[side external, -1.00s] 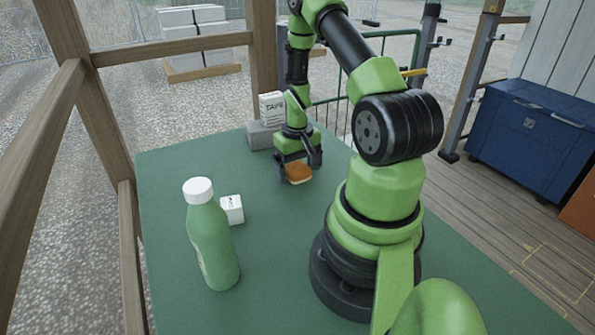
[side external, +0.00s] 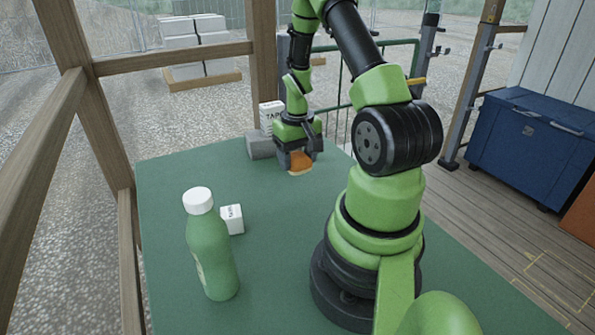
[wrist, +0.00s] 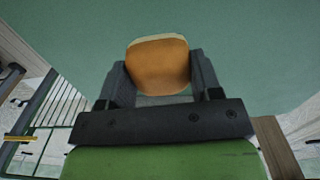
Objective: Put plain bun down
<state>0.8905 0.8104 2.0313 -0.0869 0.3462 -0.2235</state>
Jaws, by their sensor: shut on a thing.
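The plain bun (side external: 300,161) is orange-brown on top with a paler edge. My gripper (side external: 298,158) is shut on it at the far part of the green table. In the wrist view the bun (wrist: 158,64) sits between the two dark fingers of my gripper (wrist: 160,78), its brown top facing the camera. In the side view the bun looks tilted. I cannot tell whether its lower edge touches the table.
A green bottle with a white cap (side external: 211,245) stands at the table's near left, beside a small white box (side external: 232,219). A grey block (side external: 261,145) and a white labelled box (side external: 271,114) are just left of my gripper. The green table's (side external: 175,180) middle is clear.

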